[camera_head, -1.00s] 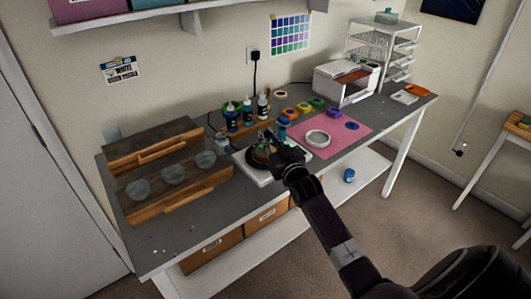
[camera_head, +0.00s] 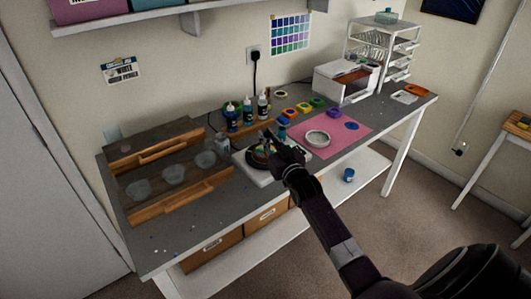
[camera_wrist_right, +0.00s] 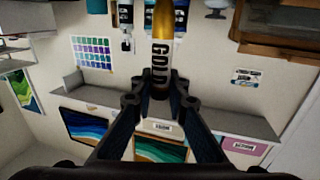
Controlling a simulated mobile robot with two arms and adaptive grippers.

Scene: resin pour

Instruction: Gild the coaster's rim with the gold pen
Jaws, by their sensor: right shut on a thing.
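My right gripper (camera_head: 270,143) is shut on the gold pen (camera_wrist_right: 161,55). In the head view the gripper is over a dark round piece (camera_head: 257,159) on a white base (camera_head: 264,178), which looks like the coaster on a stand. The gripper partly covers it, and I cannot tell whether the pen touches its rim. My left gripper is not in view.
A pink mat (camera_head: 340,148) with a pale ring (camera_head: 317,139) lies to the right. Wooden racks with clear cups (camera_head: 172,174) stand left. The grey table's (camera_head: 190,239) front left corner is mostly clear.

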